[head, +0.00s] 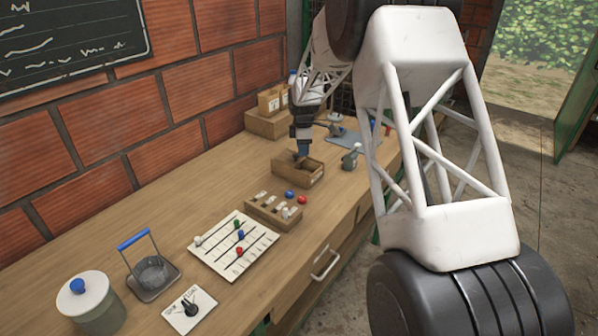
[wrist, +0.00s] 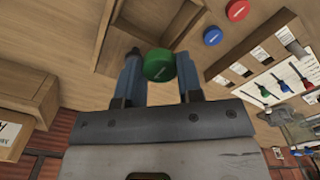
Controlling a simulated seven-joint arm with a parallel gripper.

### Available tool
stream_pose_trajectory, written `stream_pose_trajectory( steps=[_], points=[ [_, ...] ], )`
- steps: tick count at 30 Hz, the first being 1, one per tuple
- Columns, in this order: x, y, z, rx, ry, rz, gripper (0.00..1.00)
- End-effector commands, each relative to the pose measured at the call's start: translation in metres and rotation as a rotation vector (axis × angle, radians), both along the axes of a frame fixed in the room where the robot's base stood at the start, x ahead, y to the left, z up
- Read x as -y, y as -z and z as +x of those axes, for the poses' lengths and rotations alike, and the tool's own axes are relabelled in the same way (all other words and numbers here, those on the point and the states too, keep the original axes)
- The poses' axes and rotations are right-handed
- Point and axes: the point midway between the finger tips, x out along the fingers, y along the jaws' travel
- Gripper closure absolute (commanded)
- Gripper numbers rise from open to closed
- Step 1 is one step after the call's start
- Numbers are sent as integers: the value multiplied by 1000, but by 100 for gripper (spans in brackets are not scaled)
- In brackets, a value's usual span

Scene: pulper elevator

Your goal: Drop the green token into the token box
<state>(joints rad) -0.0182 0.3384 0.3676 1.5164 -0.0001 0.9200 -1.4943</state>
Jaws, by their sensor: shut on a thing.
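My gripper (head: 303,152) points down over the token box (head: 311,179), an open wooden box on the bench, near its far left side. In the wrist view, my gripper (wrist: 159,75) is shut on the green token (wrist: 159,65), a round disc held between the two blue-grey fingers. The box (wrist: 103,28) lies open beyond the fingertips in that view, with the token overlapping its near wall. The token is too small to make out in the head view. The exact height of the token above the box cannot be told.
A blue token (head: 289,194) and a red token (head: 302,199) lie beside a slotted wooden rack (head: 258,214). A slider board (head: 211,252), knob panel (head: 177,314), blue-handled basket (head: 152,291) and lidded jar (head: 96,316) stand nearer. A grey metal object (head: 351,158) stands right of the box.

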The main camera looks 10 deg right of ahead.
Motion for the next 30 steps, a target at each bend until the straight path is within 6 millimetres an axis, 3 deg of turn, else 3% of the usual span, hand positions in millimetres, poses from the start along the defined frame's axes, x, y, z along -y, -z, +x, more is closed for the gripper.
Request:
stream_pose_trajectory(
  steps=[3,7,21,30],
  points=[
    [20,-4,5,1,2,0,88],
    [29,-6,8,1,1,0,88],
    [31,-6,9,1,0,0,88],
    [31,8,8,-1,0,0,88]
  ],
)
